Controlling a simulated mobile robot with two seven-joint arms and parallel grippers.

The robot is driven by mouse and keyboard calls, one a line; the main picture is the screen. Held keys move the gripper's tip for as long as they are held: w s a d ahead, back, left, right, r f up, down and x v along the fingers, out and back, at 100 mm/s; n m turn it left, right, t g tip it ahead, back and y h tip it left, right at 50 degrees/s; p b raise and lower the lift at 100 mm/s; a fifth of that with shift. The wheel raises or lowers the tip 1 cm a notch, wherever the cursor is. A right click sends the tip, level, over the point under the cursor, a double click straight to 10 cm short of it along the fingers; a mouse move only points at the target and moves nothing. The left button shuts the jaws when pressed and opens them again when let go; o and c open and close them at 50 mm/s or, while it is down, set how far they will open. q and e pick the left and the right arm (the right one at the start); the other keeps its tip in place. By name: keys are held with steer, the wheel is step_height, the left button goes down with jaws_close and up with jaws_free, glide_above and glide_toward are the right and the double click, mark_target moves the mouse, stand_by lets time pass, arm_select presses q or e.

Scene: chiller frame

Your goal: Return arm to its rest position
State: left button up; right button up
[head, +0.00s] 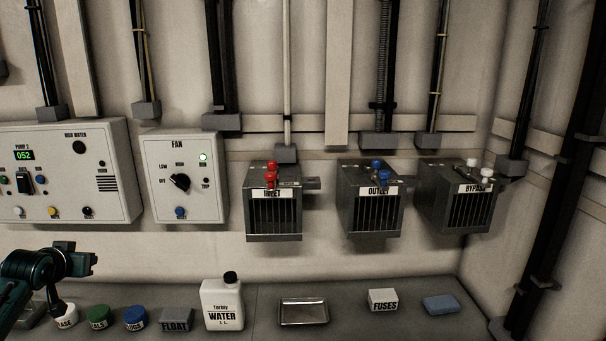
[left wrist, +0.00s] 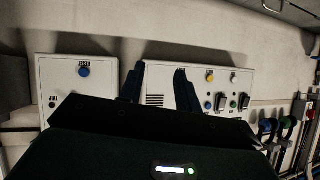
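My left arm comes in from the lower left in the head view. Its gripper (head: 88,260) hangs in front of the wall, above the left end of the shelf and below the pump panel. In the left wrist view the two dark fingers (left wrist: 158,88) stand apart with nothing between them. Behind them, upside down, are the pump panel (left wrist: 178,78) and part of the fan panel (left wrist: 105,77). My right arm and gripper show in neither view.
The shelf (head: 250,300) holds several small tubs, a float box (head: 176,320), a water jug (head: 222,305), a metal tray (head: 303,312), a fuses box (head: 383,300) and a blue block (head: 440,304). Inlet (head: 274,215), outlet (head: 375,210) and bypass (head: 460,208) boxes jut from the wall.

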arm_select(q)
step_height(320, 180, up, 10)
steer(key=w+m+t+y, duration=0.2)
steer(key=w+m+t, duration=0.1)
steer(key=m+t, duration=0.25)
steer(key=s+d+f+m+g+h, duration=0.1)
steer(key=s+d+f+h, duration=0.3)
steer(key=d+f, duration=0.65)
steer(key=s+d+f+g+h, duration=0.1)
steer(key=s+d+f, duration=0.6)
steer(key=f, duration=0.6)
steer(key=s+d+f+n+g+h, duration=0.1)
steer(key=s+d+f+g, duration=0.1)
steer(key=s+d+f, duration=0.3)
steer(key=s+d+f+n+g+h, duration=0.1)
steer(key=s+d+f, duration=0.3)
steer(key=s+d, duration=1)
steer(key=s+g+h, duration=0.1)
steer(key=s, duration=0.5)
steer(key=shift+s+d+f+h, duration=0.15)
steer(key=shift+d+f+h, duration=0.05)
steer(key=shift+f+h, duration=0.15)
